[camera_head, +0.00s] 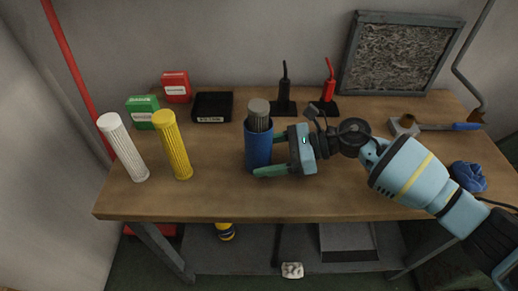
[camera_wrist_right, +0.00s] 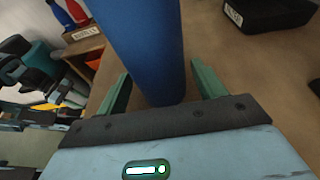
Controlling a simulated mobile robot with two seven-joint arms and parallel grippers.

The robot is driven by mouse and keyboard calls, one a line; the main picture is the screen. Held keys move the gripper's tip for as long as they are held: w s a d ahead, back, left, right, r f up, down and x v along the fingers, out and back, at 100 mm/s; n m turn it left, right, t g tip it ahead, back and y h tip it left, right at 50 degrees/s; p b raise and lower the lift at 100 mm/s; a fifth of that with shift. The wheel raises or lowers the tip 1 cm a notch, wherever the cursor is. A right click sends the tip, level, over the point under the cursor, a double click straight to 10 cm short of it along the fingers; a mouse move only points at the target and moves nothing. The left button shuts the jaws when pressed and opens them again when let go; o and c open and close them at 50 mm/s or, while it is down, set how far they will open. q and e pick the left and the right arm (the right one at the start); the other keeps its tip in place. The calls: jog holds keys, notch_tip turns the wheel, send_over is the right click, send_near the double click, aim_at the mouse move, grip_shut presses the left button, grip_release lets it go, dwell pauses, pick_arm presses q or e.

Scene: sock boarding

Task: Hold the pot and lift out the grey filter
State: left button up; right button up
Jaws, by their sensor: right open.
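A blue pot (camera_head: 258,148) stands upright on the workbench, with a grey filter (camera_head: 259,114) sticking out of its top. My right gripper (camera_head: 266,152) comes from the right with its green fingers on either side of the pot. In the right wrist view the pot (camera_wrist_right: 145,50) stands between the two open fingers (camera_wrist_right: 158,92), with a gap visible at the right finger. The filter is out of the right wrist view. A white filter (camera_head: 123,147) and a yellow filter (camera_head: 172,145) stand on the left of the bench. My left gripper is not seen.
A black labelled tray (camera_head: 212,107) and green (camera_head: 142,112) and red (camera_head: 175,87) boxes lie at the back left. Black (camera_head: 284,88) and red (camera_head: 329,86) handled tools stand behind the pot. A blue cloth (camera_head: 467,176) lies at the right. The front left of the workbench (camera_head: 215,195) is clear.

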jog(key=shift+a+f, duration=0.1)
jog(key=shift+a, duration=0.25)
jog(key=c, duration=0.6)
dwell(0.3)
